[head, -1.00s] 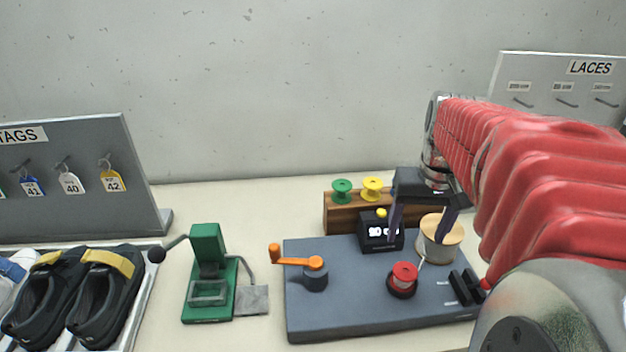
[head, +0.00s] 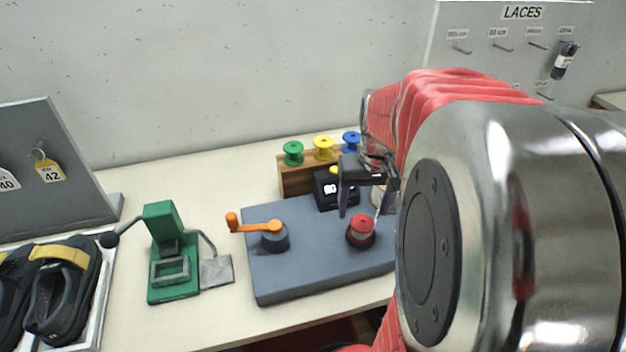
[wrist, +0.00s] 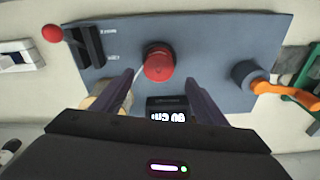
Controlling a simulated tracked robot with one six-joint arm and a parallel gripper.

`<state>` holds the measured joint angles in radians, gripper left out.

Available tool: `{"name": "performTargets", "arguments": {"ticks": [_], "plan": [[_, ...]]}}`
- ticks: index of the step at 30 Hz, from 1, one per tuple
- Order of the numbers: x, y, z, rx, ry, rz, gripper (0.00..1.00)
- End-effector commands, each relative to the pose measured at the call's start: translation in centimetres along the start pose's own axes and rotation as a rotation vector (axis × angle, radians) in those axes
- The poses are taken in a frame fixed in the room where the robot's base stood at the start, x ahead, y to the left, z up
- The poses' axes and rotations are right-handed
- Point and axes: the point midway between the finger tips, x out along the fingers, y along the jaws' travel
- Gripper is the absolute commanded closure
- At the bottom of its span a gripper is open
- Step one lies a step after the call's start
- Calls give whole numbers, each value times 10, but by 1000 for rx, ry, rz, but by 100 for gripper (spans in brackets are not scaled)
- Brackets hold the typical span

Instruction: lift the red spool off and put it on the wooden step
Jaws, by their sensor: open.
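The red spool (head: 360,227) sits on a dark round seat on the grey-blue base plate (head: 300,283). It also shows in the wrist view (wrist: 158,63), beyond the fingertips and between their lines. My gripper (head: 361,212) is open and empty, with its fingers pointing down above and just behind the spool; in the wrist view (wrist: 162,82) the fingers are apart from it. The wooden step (head: 295,182) stands behind the plate and holds a green spool (head: 293,153), a yellow spool (head: 323,147) and a blue spool (head: 351,140). Its right end is hidden by my arm.
On the plate are an orange crank (head: 256,226), a black display box (head: 330,190) and, in the wrist view, a black lever block with a red knob (wrist: 53,33). A green press (head: 172,255) and a shoe tray (head: 95,315) stand left. Table between press and wall is clear.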

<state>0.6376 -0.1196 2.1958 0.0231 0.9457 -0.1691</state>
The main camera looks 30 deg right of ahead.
Motion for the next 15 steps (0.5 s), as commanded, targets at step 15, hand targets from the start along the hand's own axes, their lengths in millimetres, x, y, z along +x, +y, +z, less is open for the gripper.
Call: {"name": "performTargets", "arguments": {"ticks": [15], "plan": [[48, 3, 6, 1, 0, 0, 34]]}}
